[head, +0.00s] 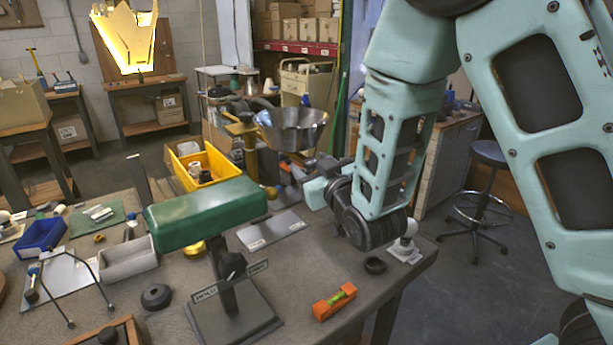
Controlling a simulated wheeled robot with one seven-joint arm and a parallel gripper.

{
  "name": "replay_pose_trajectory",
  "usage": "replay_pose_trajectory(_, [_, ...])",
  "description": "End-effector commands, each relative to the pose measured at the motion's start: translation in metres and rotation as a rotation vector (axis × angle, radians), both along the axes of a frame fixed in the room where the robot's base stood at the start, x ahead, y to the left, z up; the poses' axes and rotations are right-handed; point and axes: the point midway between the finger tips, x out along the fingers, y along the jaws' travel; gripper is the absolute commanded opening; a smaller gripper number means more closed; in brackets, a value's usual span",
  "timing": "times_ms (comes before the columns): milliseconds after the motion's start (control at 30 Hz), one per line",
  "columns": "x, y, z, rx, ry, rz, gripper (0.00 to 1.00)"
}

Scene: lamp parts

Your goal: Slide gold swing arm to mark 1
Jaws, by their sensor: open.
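A gold swing arm (240,127) on an upright post shows at the middle of the bench, left of a shiny metal bowl-shaped shade (293,128). A small gold knob (270,192) sits lower, near the green lamp shade. I cannot make out mark 1 or any scale. My gripper (303,182) is open, at the end of my teal arm, right of the post and below the metal shade. Its fingertips are small and partly hidden. I cannot tell whether it touches anything.
A green lamp shade (207,213) on a dark stand stands in front. A yellow bin (214,163) is behind it. An orange level (334,301), a black ring (375,265) and a black puck (156,297) lie nearby. The bench's right edge is close to my wrist.

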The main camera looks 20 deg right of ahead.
Motion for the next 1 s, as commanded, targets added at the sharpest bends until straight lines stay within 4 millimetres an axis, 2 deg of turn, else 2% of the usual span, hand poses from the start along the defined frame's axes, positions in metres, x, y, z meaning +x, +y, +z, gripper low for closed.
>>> replay_pose_trajectory(200, [0.023, 0.003, 0.002, 0.000, 0.000, 0.000, 0.52])
replay_pose_trajectory(567, [0.029, 0.004, 0.000, 0.001, 0.000, 0.000, 0.52])
replay_pose_trajectory(600, [0.029, 0.003, 0.000, 0.000, 0.000, 0.000, 0.49])
replay_pose_trajectory(767, [0.029, 0.003, 0.000, 0.000, 0.000, -0.001, 0.04])
replay_pose_trajectory(800, [0.029, 0.003, 0.000, 0.000, 0.000, -0.001, 0.00])
replay_pose_trajectory(900, [0.031, 0.003, 0.000, 0.001, 0.000, -0.002, 0.00])
replay_pose_trajectory(1000, [0.043, 0.007, -0.002, 0.000, -0.003, -0.002, 0.00])
